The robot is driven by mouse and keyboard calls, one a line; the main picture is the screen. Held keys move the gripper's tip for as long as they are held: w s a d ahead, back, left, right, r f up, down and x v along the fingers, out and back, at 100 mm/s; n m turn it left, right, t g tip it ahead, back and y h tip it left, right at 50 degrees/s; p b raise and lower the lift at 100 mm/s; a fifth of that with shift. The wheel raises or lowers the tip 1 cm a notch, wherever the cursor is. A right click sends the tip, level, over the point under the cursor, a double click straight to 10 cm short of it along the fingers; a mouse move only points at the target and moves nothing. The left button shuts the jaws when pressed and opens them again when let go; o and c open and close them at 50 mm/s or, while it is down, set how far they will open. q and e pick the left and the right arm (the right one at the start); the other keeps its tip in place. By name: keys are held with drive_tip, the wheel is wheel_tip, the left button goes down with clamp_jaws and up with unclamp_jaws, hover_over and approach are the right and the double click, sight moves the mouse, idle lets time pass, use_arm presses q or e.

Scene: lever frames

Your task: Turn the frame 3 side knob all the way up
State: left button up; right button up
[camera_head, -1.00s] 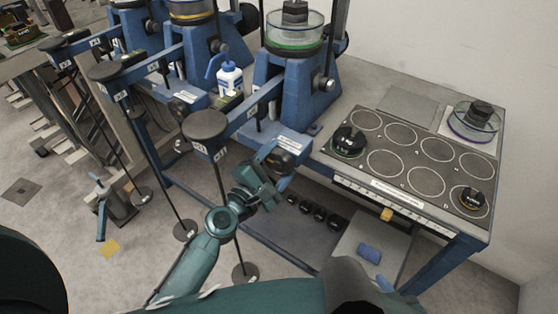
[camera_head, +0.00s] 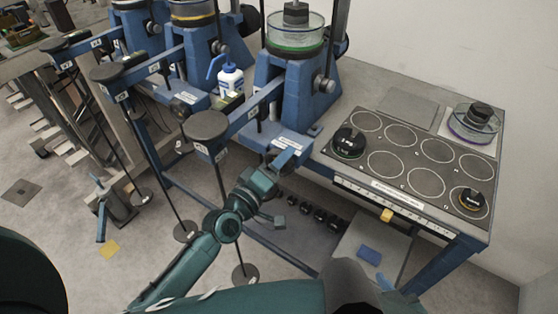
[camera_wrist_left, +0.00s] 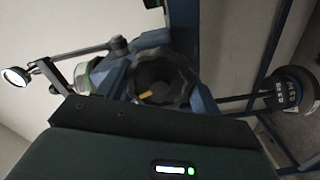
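Frame 3 (camera_head: 300,100) is the nearest blue lever frame, with a green-rimmed dish on top. Its side knob (camera_wrist_left: 160,82) is dark and lobed with a yellow pointer mark, and fills the middle of the left wrist view. In the head view my left gripper hides the knob. My left gripper (camera_head: 280,188) is at the front of frame 3, below its label, with its fingers spread apart. In the left wrist view blue-grey parts stand on both sides of the knob; contact cannot be made out. My right gripper is not in view.
A bench plate with round marked spots (camera_head: 405,160) lies right of the frame and carries weights. A round lever pan (camera_head: 205,124) and its hanging rod stand left of my arm. Several dark knobs (camera_head: 318,214) sit on the lower shelf. A white-and-blue bottle (camera_head: 230,78) stands behind.

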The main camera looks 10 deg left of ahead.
use_arm(q)
drive_tip(key=o, duration=0.3)
drive_tip(key=shift+w+d, duration=0.1)
drive_tip(key=shift+w, duration=0.15)
drive_tip(key=shift+s, duration=0.1)
drive_tip(key=v, duration=0.6)
drive_tip(key=shift+p, duration=0.35)
